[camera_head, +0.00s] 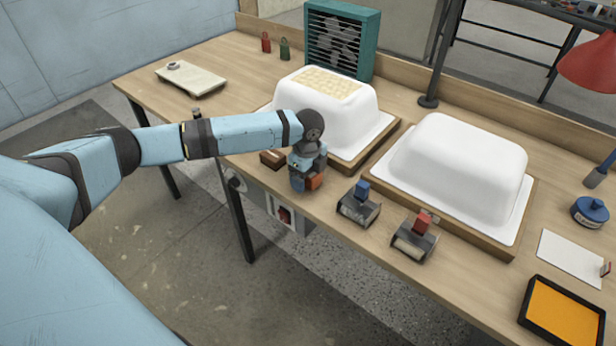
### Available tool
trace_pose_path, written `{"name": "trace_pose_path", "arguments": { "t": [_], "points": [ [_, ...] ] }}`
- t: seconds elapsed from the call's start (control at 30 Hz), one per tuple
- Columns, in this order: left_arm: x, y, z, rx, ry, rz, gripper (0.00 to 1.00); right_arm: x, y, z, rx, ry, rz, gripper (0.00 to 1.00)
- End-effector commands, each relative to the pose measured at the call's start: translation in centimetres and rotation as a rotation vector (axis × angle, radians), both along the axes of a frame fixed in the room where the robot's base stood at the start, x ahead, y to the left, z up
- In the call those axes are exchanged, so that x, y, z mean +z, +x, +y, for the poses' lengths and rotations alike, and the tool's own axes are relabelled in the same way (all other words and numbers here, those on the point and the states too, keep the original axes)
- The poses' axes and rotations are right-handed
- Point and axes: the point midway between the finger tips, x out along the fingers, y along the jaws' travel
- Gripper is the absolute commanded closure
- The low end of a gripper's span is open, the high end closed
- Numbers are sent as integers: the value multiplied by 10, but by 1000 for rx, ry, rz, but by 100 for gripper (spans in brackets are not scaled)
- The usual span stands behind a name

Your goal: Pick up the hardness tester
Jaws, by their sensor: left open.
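Which object is the hardness tester I cannot tell for certain. Two small dark devices stand near the table's front edge, one with a blue top (359,206) and one with a red top (415,240). My left gripper (308,182) is open, pointing down at the front edge of the table, left of the blue-topped device and apart from it. An orange-brown part shows at the gripper's tip; whether it is a separate object is unclear. The wrist hides what lies directly beneath. My right gripper is not in view.
Two white tub shells, a left one (338,119) with a beige patch and a right one (455,165), sit on wooden boards. A brown block (272,159) lies left of my gripper. A teal fan box (341,38) stands behind; an orange tray (563,314) is front right.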

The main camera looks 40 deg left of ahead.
Motion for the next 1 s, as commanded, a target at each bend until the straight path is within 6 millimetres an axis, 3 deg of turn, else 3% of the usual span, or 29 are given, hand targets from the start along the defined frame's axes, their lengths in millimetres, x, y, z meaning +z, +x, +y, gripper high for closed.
{"name": "trace_pose_path", "arguments": {
  "t": [0.07, 0.3, 0.67, 0.87, 1.0],
  "points": [
    [0, 0, 0, 0, 0, 0, 24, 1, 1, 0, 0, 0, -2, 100],
    [1, 0, 0, 0, 0, 0, 79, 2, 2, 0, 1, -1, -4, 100],
    [9, 1, 0, 1, 0, -2, 80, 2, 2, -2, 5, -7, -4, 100],
    [49, 1, 1, 0, -1, -4, 80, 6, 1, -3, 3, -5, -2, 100],
    [90, 1, 0, -1, -1, -5, 80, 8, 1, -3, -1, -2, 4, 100]
  ]
}}
